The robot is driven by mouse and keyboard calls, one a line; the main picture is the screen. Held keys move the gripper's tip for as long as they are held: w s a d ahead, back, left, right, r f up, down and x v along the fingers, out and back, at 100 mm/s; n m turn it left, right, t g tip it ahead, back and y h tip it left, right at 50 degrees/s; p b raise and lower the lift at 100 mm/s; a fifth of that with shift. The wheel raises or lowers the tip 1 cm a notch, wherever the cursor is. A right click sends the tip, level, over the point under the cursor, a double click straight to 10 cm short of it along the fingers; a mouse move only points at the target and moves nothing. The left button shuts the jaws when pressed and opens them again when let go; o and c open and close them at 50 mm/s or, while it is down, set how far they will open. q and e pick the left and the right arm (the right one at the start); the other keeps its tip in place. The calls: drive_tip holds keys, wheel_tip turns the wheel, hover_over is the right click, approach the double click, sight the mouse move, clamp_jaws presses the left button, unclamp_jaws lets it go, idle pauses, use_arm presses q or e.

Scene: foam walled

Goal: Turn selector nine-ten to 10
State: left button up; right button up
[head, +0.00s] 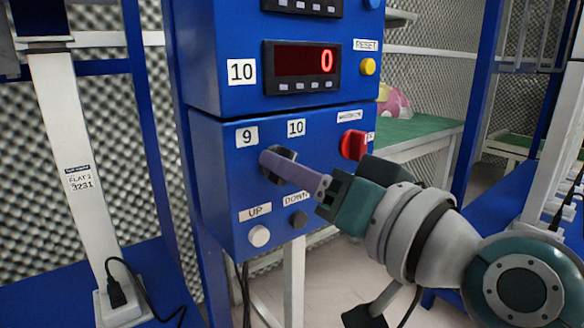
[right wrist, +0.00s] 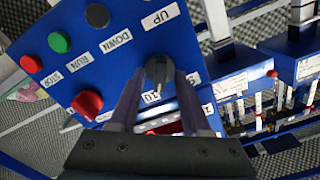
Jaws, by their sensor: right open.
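The selector (head: 268,165) is a dark knob on the blue control box (head: 225,190), below the labels 9 (head: 247,136) and 10 (head: 296,128). My right gripper (head: 285,166) reaches in from the right, with its fingers at the knob and partly hiding it. In the right wrist view the selector (right wrist: 158,70) sits between the two open fingers of the right gripper (right wrist: 158,88), one on each side. I cannot tell whether they touch it. Which label the knob points to is unclear. My left gripper is not in view.
A red knob (head: 353,145) is right of the selector. A white UP button (head: 259,236) and a dark DOWN button (head: 299,220) lie below. Above is a red display (head: 303,62) showing 0, with a yellow RESET button (head: 368,67). A green-topped table (head: 425,128) stands behind.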

drive_tip(key=p+v, duration=0.1)
drive_tip(key=v, duration=0.8)
drive_tip(key=shift+s+d, duration=0.2)
drive_tip(key=shift+s, duration=0.1)
drive_tip(key=s+a+r+n+g+h+p, duration=0.15)
drive_tip(key=s+r+g+p, duration=0.5)
drive_tip(key=p, duration=0.85)
drive_tip(key=s+d+r+g+h+p, duration=0.5)
drive_tip(key=s+d+r+h+p, duration=0.4)
drive_tip(key=s+d+r+p, duration=0.95)
drive_tip(key=w+a+r+p, duration=0.2)
drive_tip(key=r+p, duration=1.3)
drive_tip(key=p, duration=0.3)
drive_tip(key=w+a+r+p, duration=0.3)
drive_tip(key=r+p, duration=1.2)
drive_tip(key=p, duration=0.3)
drive_tip(key=shift+w+f+m+t, duration=0.1)
drive_tip(key=shift+w+m+t, duration=0.05)
drive_tip(key=shift+m+t, duration=0.1)
